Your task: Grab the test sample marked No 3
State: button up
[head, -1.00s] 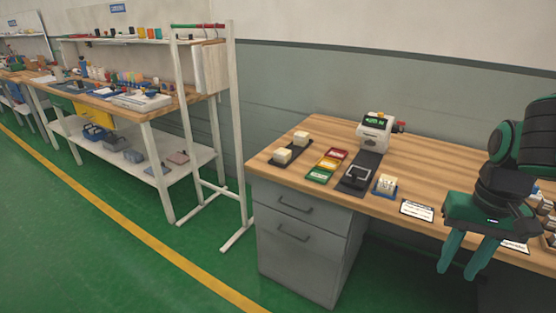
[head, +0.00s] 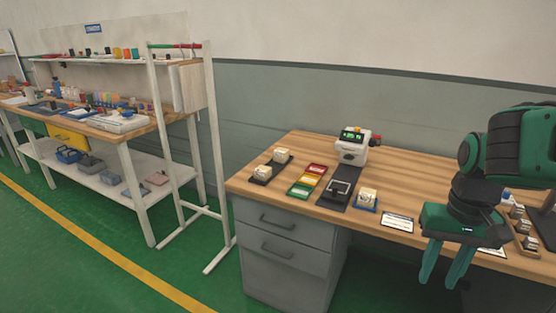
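My gripper (head: 443,280) hangs at the right in the head view, its two green fingers pointing down and apart, with nothing between them. It is in front of the wooden desk's near edge. Cream-coloured block samples stand on the desk: two on a dark tray (head: 262,182) at the left, and one on a blue base (head: 366,197) near the middle. Several more small blocks stand on wooden trays (head: 527,243) at the far right, partly hidden by my arm. The number markings are too small to read, so I cannot tell which sample is No 3.
A white machine with a green display (head: 353,146) stands at the desk's back. Red, yellow and green trays (head: 307,180) and a black fixture (head: 338,190) lie before it. A white card (head: 397,222) lies near the front edge. A white rack (head: 210,160) and workbench stand left.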

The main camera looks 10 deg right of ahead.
aim_at(280, 155)
jog(key=z, duration=0.05)
jog(key=k, duration=0.4)
jog(key=u, duration=0.5)
jog(key=i, duration=2.3)
jog(key=z, duration=0.2)
